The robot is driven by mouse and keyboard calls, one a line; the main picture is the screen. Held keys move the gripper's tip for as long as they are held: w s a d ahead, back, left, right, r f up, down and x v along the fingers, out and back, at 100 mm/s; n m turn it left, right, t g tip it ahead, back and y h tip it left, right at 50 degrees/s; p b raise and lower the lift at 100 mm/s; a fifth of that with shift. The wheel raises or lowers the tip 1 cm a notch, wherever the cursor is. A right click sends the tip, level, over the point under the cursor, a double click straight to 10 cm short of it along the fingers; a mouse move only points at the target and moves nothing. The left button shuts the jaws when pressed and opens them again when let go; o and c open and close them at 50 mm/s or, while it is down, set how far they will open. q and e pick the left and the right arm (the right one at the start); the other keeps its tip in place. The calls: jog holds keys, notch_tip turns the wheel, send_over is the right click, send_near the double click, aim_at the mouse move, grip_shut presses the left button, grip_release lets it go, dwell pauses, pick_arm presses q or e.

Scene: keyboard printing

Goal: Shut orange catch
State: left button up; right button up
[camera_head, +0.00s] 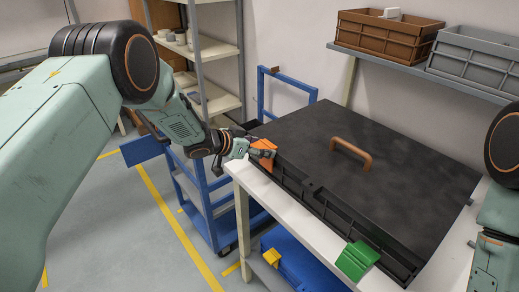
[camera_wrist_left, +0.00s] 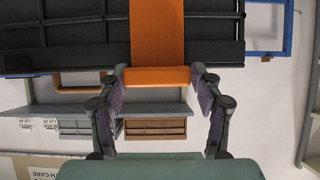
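The orange catch (camera_head: 265,146) is at the left end of the front side of a black case (camera_head: 390,125) with a dark lid. In the left wrist view the orange catch (camera_wrist_left: 157,40) runs down the case wall and ends in a wide lip. My left gripper (camera_head: 250,148) is at this catch. In the left wrist view its fingers (camera_wrist_left: 158,78) are spread, one on each side of the lip; I cannot tell whether they touch it. The lid lies down on the case. My right gripper is out of view; only part of that arm shows at the right edge.
A green catch (camera_head: 356,260) is on the case's near right part. An orange-brown handle (camera_head: 352,154) stands up from the lid. The case rests on a white table (camera_head: 244,178). A blue cart (camera_head: 206,205) stands left of it. Brown and grey crates (camera_head: 385,35) sit on a shelf behind.

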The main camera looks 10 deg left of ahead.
pick_arm(q)
jog(key=shift+o, duration=1)
jog(key=shift+s+f, duration=0.1)
jog(key=shift+f, duration=0.05)
jog(key=shift+s, duration=0.15)
jog(key=v, duration=1.2)
jog(key=shift+o, duration=0.3)
